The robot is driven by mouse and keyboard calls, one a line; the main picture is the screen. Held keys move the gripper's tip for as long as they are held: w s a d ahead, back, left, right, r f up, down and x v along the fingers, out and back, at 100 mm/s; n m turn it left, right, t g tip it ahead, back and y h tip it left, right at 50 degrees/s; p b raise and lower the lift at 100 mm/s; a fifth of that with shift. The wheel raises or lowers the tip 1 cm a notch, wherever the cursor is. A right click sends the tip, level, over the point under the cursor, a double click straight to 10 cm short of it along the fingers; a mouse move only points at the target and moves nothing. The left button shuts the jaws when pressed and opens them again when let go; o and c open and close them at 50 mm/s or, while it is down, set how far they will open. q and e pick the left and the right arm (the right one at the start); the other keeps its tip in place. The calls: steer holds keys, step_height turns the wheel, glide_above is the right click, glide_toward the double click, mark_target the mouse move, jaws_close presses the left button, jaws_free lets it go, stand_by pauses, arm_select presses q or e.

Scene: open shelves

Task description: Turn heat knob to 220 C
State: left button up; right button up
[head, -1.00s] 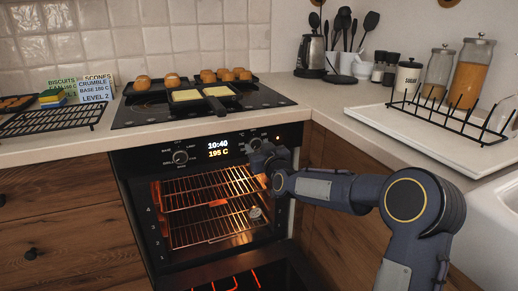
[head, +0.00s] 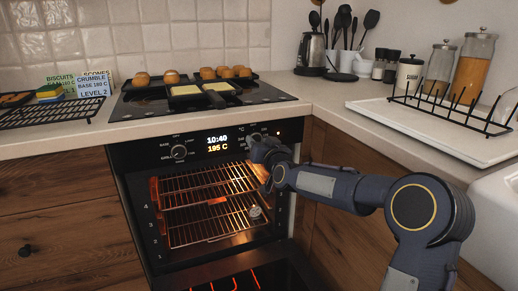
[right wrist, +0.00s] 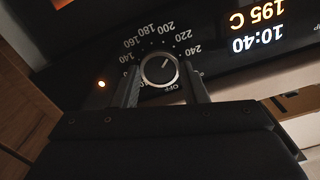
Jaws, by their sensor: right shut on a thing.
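The heat knob (right wrist: 160,70) shows in the right wrist view as a round dark dial with a pale rim. In the head view my right gripper (head: 262,147) covers the knob at the right of the oven panel. The oven display (head: 217,143) reads 10:40 and 195 C. My left gripper is in neither view.
A second knob (head: 179,152) sits left of the display. The lit oven (head: 210,200) stands open below, with wire racks inside. Pans with baked goods stand on the hob (head: 130,110) above. A dish rack (head: 450,115) stands on the right counter.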

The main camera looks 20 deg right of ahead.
steer(key=shift+m+b, duration=0.5)
steer(key=shift+m, duration=0.3)
steer(key=o, duration=1)
steer(key=shift+s, duration=0.15)
steer(key=s, duration=0.7)
steer(key=shift+s+a, duration=0.25)
steer(key=shift+s, duration=0.05)
